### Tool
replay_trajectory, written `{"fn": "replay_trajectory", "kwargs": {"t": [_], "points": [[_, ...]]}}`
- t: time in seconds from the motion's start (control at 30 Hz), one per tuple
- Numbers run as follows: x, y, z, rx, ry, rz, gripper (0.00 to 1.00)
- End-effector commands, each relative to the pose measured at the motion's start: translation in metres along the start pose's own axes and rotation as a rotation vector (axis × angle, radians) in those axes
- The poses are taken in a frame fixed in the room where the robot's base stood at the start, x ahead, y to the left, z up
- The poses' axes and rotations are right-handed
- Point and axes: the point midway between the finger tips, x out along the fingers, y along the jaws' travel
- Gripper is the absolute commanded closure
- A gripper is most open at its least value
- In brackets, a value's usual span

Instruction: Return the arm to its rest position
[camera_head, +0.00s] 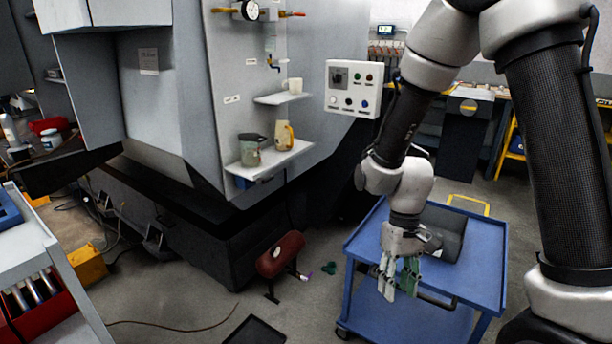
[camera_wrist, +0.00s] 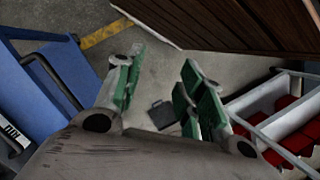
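My arm reaches down from the upper right in the head view, bent at the elbow. My gripper (camera_head: 398,280) points down at the front left edge of the blue cart (camera_head: 485,262), overlapping it in the picture. The exact distance between the gripper and the cart's edge cannot be told.
A dark grey block (camera_head: 446,228) lies on the cart. The grey machine (camera_head: 215,120) with its control panel (camera_head: 353,88) stands behind left. A red-brown object (camera_head: 281,254) and a dark flat thing (camera_head: 255,332) are on the floor. A rack with red bins (camera_wrist: 292,142) stands right in the wrist view.

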Motion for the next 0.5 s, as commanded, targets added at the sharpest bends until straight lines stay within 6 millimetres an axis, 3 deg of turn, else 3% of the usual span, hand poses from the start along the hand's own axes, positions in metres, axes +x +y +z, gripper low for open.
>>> {"fn": "replay_trajectory", "kwargs": {"t": [0.03,0.2,0.5], "points": [[-0.026,0.008,0.013,0.009,0.019,0.0,0.61],[-0.093,0.039,0.064,0.037,0.073,0.028,0.61],[-0.177,0.086,0.143,0.115,0.357,0.095,0.61]]}}
